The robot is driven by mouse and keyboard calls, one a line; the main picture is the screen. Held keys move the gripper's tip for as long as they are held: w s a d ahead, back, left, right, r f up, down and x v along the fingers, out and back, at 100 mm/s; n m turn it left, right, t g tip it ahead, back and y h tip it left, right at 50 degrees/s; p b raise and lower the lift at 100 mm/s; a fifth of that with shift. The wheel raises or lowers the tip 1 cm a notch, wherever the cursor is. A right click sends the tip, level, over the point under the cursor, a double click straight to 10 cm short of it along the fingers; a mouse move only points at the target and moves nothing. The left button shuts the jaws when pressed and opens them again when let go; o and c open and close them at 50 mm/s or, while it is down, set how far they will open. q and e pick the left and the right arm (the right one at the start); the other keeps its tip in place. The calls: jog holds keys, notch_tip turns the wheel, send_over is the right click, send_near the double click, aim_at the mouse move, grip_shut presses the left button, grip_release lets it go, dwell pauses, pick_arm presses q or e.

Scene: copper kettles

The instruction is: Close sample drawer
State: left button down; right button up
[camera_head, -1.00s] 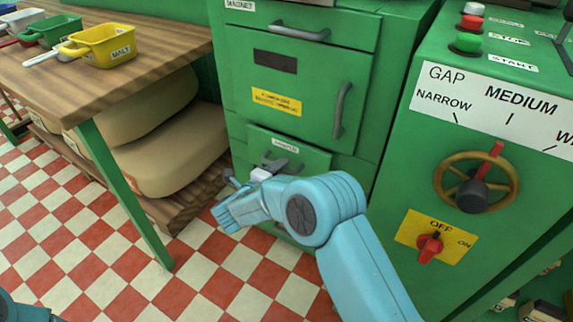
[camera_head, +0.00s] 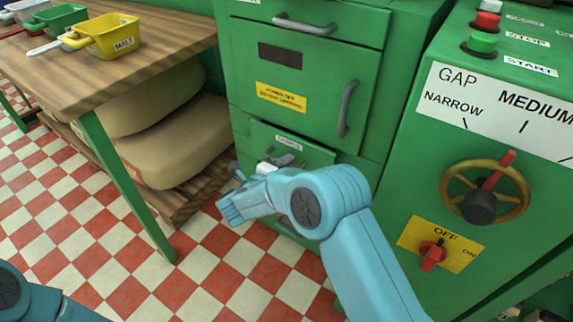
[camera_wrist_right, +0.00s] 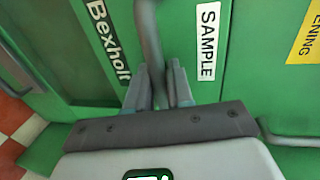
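The sample drawer (camera_head: 318,156) is the small green drawer low in the green cabinet, with a white label on its front. Its front seems to stand out a little from the cabinet. My right gripper (camera_head: 272,166) is at its grey handle, partly hidden by my wrist. In the right wrist view the handle (camera_wrist_right: 148,30) runs between the two close-set fingers of my right gripper (camera_wrist_right: 161,78), which look shut on it. The SAMPLE label (camera_wrist_right: 208,42) is just right of the handle. My left gripper is out of view; only part of my left arm shows at lower left.
A wooden table (camera_head: 150,58) with a yellow scoop (camera_head: 104,38) and green scoop (camera_head: 58,20) stands left, with sacks (camera_head: 175,145) below. A green control machine (camera_head: 410,180) with a handwheel (camera_head: 519,195) stands close on the right. Checkered floor is clear in front.

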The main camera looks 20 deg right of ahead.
jog(key=shift+r+x, duration=0.25)
jog(key=shift+x, duration=0.95)
grip_shut()
jog(key=shift+w+d+r, duration=0.1)
jog(key=shift+d+r, duration=0.05)
jog(key=o, duration=0.7)
grip_release()
jog(key=p+v, duration=0.4)
jog(key=v, duration=1.2)
jog(key=shift+a, duration=0.25)
